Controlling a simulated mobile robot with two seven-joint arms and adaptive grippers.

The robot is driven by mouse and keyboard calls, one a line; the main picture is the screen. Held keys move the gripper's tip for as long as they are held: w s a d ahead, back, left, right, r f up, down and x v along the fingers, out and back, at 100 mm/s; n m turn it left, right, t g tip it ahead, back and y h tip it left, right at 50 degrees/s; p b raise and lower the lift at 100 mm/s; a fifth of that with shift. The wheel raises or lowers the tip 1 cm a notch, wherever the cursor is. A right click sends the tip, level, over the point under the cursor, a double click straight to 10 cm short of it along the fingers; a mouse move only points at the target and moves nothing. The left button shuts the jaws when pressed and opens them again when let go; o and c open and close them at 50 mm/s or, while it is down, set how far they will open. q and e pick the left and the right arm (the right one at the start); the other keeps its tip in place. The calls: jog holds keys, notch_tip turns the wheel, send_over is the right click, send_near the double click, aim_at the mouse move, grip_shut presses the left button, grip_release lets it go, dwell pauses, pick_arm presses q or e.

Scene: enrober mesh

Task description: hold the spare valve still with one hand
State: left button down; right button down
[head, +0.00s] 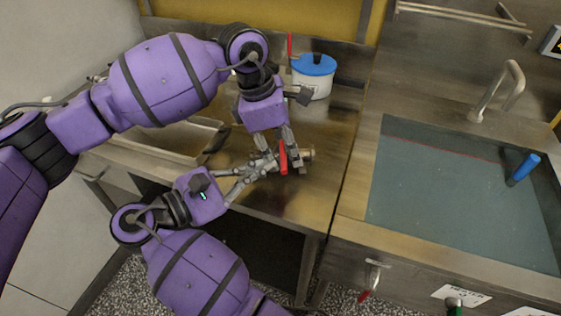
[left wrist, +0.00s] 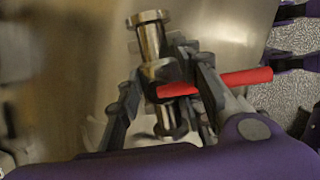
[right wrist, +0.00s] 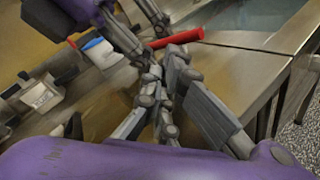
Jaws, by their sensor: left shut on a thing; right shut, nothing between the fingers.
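The spare valve has a metal body (head: 307,155) and a red lever (head: 283,157). It is at the work table, near the table's right part. In the left wrist view its body (left wrist: 150,40) stands between the fingers, with the red lever (left wrist: 245,78) pointing right. My left gripper (head: 287,146) reaches down from above and is shut on the valve, hiding part of it. My right gripper (head: 268,160) comes from the lower left, shut and empty, its tips close by the valve. In the right wrist view its fingers (right wrist: 163,65) are together just below the red lever (right wrist: 178,38); contact is unclear.
A white pot (head: 313,84) with a blue lid stands behind the valve. A metal tray (head: 165,150) lies left on the steel table (head: 300,210). A sink (head: 450,195) with a tap (head: 500,90) and a blue cylinder (head: 525,168) is at the right.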

aim_at(283, 156)
jog(key=shift+d, duration=0.3)
jog(key=shift+d, duration=0.95)
dwell(0.4)
jog(key=shift+w+d+r, duration=0.15)
jog(key=shift+d, duration=0.25)
dwell(0.5)
jog(key=shift+d, duration=0.4)
dwell(0.4)
jog(key=shift+d, duration=1.35)
dwell(0.7)
